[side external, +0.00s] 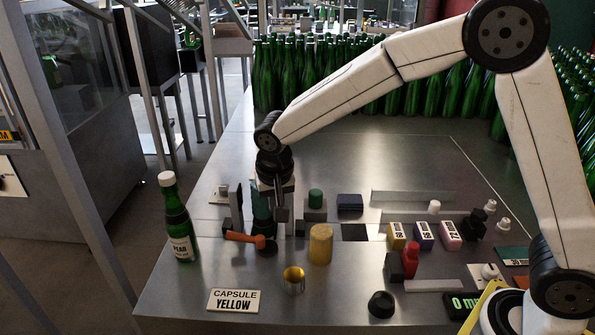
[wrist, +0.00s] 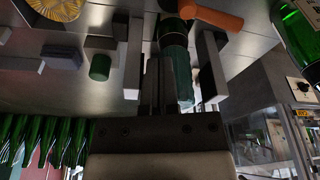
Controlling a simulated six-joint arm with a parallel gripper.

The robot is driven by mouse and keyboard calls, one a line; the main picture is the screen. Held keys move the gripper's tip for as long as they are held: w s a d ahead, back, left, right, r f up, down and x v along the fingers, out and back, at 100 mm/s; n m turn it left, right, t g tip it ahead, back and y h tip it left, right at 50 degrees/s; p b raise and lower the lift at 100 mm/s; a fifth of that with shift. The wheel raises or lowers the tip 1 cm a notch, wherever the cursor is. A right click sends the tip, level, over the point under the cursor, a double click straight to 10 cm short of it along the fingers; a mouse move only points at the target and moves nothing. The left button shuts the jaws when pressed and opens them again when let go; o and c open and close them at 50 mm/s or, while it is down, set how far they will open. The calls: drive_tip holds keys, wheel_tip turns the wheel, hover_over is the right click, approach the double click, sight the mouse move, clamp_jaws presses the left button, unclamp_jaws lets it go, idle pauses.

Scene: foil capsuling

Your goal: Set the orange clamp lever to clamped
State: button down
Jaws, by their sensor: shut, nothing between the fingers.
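The orange clamp lever (side external: 244,238) sits low at the front of a clamp station on the metal table. Its handle points left from a dark round pivot (side external: 269,246). In the wrist view the lever (wrist: 212,17) is at the top, right of the pivot (wrist: 172,30). My gripper (side external: 282,212) points down at the station, shut and empty, above and behind the lever. In the wrist view its fingers (wrist: 160,65) are together beside the green piece. I cannot tell whether they touch it.
A green bottle (side external: 180,235) with a white cap stands left of the lever. A yellow cylinder (side external: 320,245), a gold cup (side external: 293,281) and a "CAPSULE YELLOW" sign (side external: 234,300) are nearby. A small green cylinder (side external: 315,198) stands right of my gripper. Many bottles fill the back.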

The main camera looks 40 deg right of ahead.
sight(229, 235)
drive_tip(key=w+a+r+m+h, duration=0.1)
drive_tip(key=w+a+m, duration=0.2)
drive_tip(key=w+a, duration=0.3)
drive_tip(key=shift+a, duration=0.95)
drive_tip(key=shift+w, duration=0.1)
drive_tip(key=shift+x, duration=5.05)
